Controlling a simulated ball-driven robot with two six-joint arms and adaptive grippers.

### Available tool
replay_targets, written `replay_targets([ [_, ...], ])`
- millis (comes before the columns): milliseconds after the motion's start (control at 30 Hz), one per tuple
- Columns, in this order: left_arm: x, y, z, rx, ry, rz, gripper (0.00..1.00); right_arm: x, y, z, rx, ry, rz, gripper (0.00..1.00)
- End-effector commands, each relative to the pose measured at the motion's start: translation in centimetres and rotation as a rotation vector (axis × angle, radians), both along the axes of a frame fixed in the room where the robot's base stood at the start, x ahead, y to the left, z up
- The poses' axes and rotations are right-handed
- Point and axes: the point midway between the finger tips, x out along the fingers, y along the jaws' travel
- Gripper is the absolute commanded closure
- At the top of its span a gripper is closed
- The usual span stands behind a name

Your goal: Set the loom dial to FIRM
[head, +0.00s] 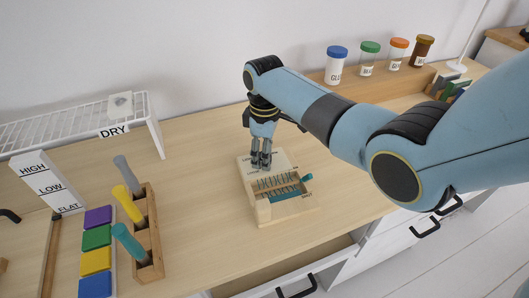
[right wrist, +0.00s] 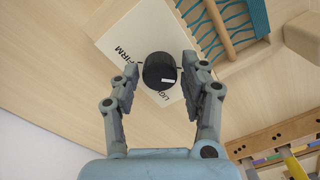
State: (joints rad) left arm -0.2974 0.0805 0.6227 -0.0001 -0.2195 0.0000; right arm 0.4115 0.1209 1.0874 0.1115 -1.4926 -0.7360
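The small wooden loom (head: 262,211) with teal threads stands on the desk in the head view. My right gripper (head: 261,164) points down over its back end, hiding the dial there. In the right wrist view, the round black dial (right wrist: 159,70) sits on a pale panel (right wrist: 128,38). FIRM is printed to its left, and a partly hidden word, apparently LIGHT, is below it. A small white mark on the dial lies on its lower right, towards that lower word. My right gripper (right wrist: 160,76) is open, one finger on each side of the dial, with gaps visible. My left gripper is not in view.
Capped jars (head: 337,66) line the back. An open drawer (head: 290,277) juts out in front.

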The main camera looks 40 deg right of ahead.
Motion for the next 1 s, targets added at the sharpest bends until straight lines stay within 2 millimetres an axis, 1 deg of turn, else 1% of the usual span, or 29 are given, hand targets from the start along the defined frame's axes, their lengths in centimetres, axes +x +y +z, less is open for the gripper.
replay_targets([
  [33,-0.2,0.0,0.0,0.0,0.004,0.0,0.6,0.0,0.0,0.0,0.0,0.0,0.0,0.64],
  [300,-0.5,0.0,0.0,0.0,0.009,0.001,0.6,0.0,0.0,0.0,0.001,0.001,0.0,0.98],
  [467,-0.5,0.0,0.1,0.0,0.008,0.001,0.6,0.0,0.0,0.0,0.0,0.001,-0.007,0.98],
  [667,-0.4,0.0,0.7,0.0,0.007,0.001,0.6,-0.1,0.0,0.1,0.0,0.003,-0.063,0.98],
  [867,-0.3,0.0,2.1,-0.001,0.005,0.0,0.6,-0.1,0.0,0.2,0.001,0.003,-0.192,0.98],
  [1000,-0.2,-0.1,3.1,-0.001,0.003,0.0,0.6,-0.1,0.1,0.3,0.0,0.003,-0.316,0.98],
])
